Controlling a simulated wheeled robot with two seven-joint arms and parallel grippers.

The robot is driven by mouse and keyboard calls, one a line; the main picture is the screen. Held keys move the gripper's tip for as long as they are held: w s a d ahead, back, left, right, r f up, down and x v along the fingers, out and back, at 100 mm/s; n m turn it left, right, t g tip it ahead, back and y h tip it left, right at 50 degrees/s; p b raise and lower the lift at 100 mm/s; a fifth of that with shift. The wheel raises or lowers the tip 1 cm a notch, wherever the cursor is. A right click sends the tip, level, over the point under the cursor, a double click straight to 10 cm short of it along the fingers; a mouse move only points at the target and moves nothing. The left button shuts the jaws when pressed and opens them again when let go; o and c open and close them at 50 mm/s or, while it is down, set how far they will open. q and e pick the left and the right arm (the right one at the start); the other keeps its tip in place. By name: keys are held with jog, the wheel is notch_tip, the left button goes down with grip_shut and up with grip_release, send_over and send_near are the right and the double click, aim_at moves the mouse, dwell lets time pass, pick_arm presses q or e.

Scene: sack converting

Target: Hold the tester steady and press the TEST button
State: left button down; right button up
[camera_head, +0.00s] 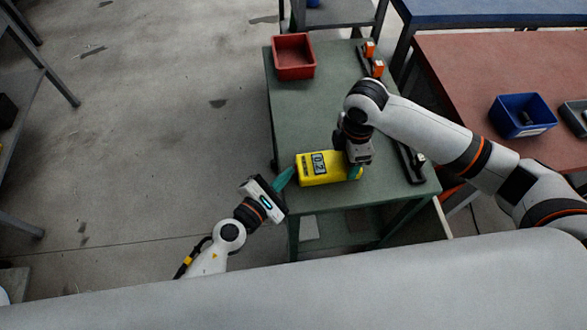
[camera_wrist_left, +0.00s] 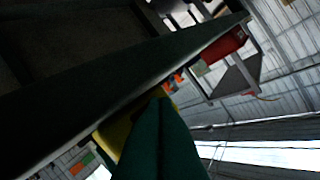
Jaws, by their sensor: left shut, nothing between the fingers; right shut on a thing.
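The yellow tester (camera_head: 321,168) lies on the green table with its dark display facing up. My right gripper (camera_head: 356,169) is shut on the right end of the tester. My left gripper (camera_head: 278,178) is shut and empty, its green fingertips close to the tester's left end at the table's left edge. In the left wrist view, the shut green fingers (camera_wrist_left: 160,140) cover much of the yellow tester (camera_wrist_left: 115,132). I cannot tell whether the fingertips touch it. The TEST button cannot be made out.
The green table (camera_head: 312,110) carries a red bin (camera_head: 293,56) at its far left corner. Orange-topped items (camera_head: 369,50) stand at its far right, and a dark tool (camera_head: 409,162) lies along the right edge. A reddish table (camera_head: 480,90) with a blue bin (camera_head: 522,115) stands to the right.

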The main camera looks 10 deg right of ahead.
pick_arm(q)
jog(key=shift+s+d, duration=0.1)
jog(key=shift+d, duration=0.15)
jog(key=shift+a, duration=0.15)
pick_arm(e)
jog(key=shift+w+d+f, duration=0.1)
jog(key=shift+d, duration=0.2)
pick_arm(q)
jog(key=shift+a, duration=0.1)
jog(key=a, duration=0.5)
jog(key=shift+a, duration=0.2)
dwell(1.5)
pick_arm(e)
jog(key=o, duration=1.3)
